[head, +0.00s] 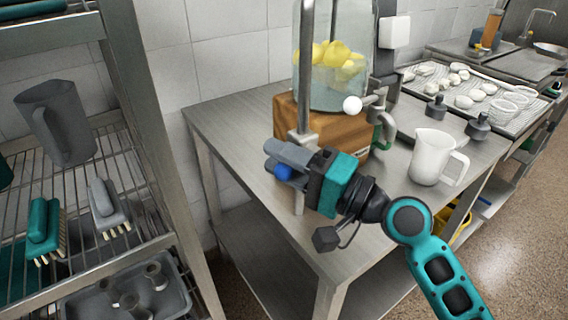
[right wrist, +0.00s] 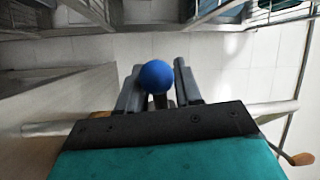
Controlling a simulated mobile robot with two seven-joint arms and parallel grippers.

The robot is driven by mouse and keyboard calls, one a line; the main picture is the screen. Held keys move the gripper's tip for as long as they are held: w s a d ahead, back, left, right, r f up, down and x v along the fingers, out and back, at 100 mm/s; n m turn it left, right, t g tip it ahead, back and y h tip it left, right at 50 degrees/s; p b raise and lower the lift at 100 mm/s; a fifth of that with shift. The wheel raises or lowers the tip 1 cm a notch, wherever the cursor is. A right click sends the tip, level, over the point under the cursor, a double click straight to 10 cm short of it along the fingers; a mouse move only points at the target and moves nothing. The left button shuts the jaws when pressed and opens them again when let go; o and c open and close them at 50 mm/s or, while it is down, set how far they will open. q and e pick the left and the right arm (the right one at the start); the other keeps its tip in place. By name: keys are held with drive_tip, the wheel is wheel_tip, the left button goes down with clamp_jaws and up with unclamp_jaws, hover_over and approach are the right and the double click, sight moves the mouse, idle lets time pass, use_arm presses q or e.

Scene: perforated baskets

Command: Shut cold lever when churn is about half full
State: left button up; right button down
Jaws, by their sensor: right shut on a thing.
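The cold lever's blue ball knob (head: 283,173) is at my right gripper (head: 273,160), left of the wooden stand on the steel table. In the right wrist view the blue knob (right wrist: 156,77) sits between the two grey fingers, which are shut on it. The rest of the lever is hidden by the gripper. An upright metal pipe (head: 305,65) rises just behind the gripper. I cannot make out a churn or its fill level in either view. My left gripper is not in view.
A glass jar of lemons (head: 330,75) stands on a wooden base (head: 345,133), with a white ball knob (head: 352,104) in front. A white pitcher (head: 432,158) stands to the right. A wire shelf rack (head: 145,120) stands close on the left, holding a grey jug (head: 57,122) and brushes.

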drive_tip(key=shift+r+m+t, duration=0.4)
drive_tip(key=shift+m+t, duration=0.1)
drive_tip(key=shift+m, duration=0.4)
drive_tip(key=c, duration=0.9)
unclamp_jaws()
drive_tip(key=shift+y, duration=0.3)
drive_tip(key=shift+o, duration=0.2)
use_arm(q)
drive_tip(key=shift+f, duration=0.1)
use_arm(e)
drive_tip(key=shift+d, duration=0.1)
use_arm(q)
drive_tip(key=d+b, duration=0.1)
drive_tip(key=b, duration=0.1)
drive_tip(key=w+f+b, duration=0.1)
drive_tip(key=b, duration=0.1)
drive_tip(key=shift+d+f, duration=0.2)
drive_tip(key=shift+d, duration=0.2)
use_arm(e)
drive_tip(key=v, duration=1.2)
drive_tip(key=shift+s+d, duration=0.2)
drive_tip(key=shift+d, duration=0.15)
